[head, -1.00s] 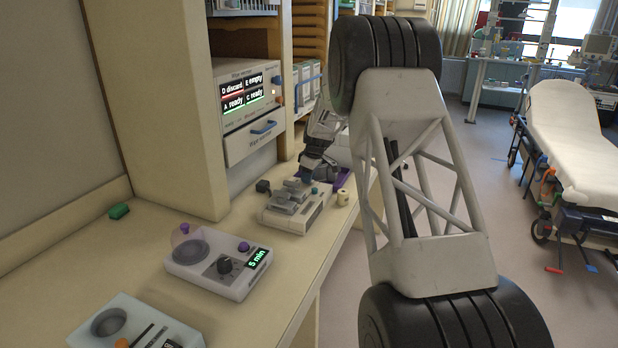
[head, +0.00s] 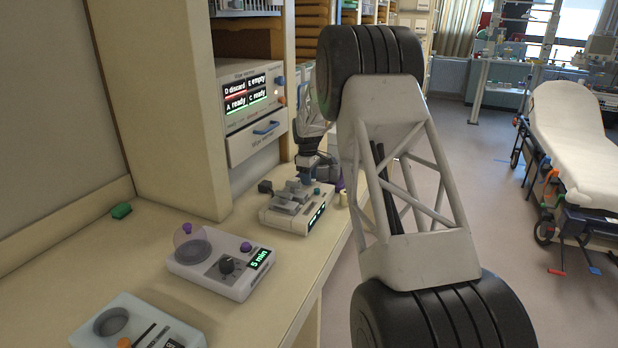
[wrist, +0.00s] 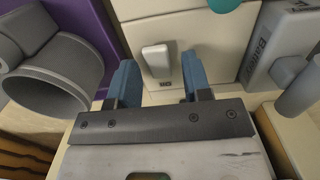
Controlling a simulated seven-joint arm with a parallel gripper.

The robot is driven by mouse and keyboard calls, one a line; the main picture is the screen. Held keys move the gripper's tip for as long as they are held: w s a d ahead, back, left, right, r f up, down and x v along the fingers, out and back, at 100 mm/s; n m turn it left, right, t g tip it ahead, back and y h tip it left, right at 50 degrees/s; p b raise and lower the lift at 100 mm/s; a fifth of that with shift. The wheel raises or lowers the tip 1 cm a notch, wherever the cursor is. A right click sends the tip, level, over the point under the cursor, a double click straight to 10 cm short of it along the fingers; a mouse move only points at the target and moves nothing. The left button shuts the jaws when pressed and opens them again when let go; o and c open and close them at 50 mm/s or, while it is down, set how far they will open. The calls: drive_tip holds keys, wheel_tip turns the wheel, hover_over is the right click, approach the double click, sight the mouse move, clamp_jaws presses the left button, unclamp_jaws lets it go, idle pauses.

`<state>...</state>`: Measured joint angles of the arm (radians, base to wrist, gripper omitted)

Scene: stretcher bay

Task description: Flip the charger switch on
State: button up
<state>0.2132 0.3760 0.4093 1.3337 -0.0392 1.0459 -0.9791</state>
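The charger (head: 284,218) is a cream box on the bench with grey blocks on top and a green-lit display on its front. In the wrist view its cream panel (wrist: 205,30) carries a pale rocker switch (wrist: 157,58), with a small dark label, seemingly "on", at its near end. My gripper (wrist: 160,72) is open and empty, its two blue fingers apart on either side of the switch's near end. I cannot tell whether they touch the panel. In the head view my gripper (head: 306,178) is over the charger's far side, small and partly hidden.
A timer box (head: 215,272) reading "5 min" and another pale device (head: 135,325) stand nearer on the bench. A cabinet (head: 255,100) with a status screen stands behind. In the wrist view a grey cup-like part (wrist: 55,75) is at left and a grey lettered block (wrist: 280,45) at right.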

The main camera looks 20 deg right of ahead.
drive_tip(key=shift+r, duration=0.1)
drive_tip(key=shift+w+a+r, duration=0.1)
drive_tip(key=shift+r, duration=3.7)
